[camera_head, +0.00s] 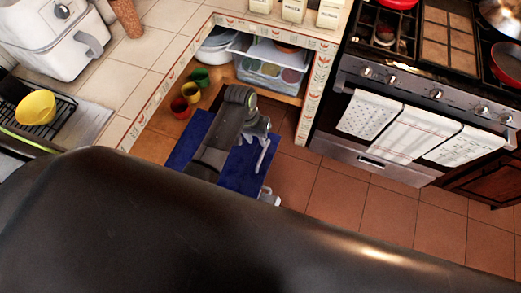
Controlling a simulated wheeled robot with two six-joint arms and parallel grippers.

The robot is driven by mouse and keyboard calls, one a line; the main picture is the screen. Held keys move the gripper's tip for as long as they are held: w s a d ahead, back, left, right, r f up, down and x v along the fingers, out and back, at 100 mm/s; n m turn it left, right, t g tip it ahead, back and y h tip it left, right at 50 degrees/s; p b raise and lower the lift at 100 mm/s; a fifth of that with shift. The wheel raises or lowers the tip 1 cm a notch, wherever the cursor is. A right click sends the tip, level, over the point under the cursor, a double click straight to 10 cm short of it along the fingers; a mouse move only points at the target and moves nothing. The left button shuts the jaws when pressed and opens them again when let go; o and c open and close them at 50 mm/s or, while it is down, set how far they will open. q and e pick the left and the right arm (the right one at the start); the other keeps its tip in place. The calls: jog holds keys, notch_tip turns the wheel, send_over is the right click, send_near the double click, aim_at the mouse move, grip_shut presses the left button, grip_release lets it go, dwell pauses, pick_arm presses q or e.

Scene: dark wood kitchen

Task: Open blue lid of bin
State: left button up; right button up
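The blue lid (183,155) is a flat, dark blue panel low beside the counter, in the middle of the head view. My grey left arm crosses over it and hides its middle. My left gripper (259,152) is over the right part of the lid. Its light grey fingers look apart, with nothing seen between them. I cannot tell whether they touch the lid. The bin's body is hidden, and the lid looks flat. A small whitish part shows at the lid's lower right corner; I cannot tell what it is. My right gripper cannot be made out.
A tiled counter (133,62) wraps around the left and back. Under it, a shelf holds coloured cups (190,92) and a clear container (262,70). A stove with towels (415,132) stands right. Tiled floor (345,195) is open between. A dark surface hides the bottom.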

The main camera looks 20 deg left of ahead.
pick_arm(q)
send_over(262, 155)
jog(key=a, duration=0.1)
notch_tip(262, 155, down, 5)
notch_tip(262, 155, down, 3)
jog(key=shift+d+r, duration=0.15)
jog(key=shift+d+f, duration=0.15)
jog(key=shift+f, duration=0.4)
pick_arm(e)
jog(key=shift+w+a+f, duration=0.15)
jog(key=shift+w+a, duration=0.2)
jog(key=shift+w, duration=0.15)
jog(key=shift+w+a+f, duration=0.15)
jog(key=shift+w+a, duration=0.2)
jog(key=shift+w, duration=0.15)
pick_arm(q)
grip_shut()
pick_arm(e)
jog(key=shift+w, duration=0.1)
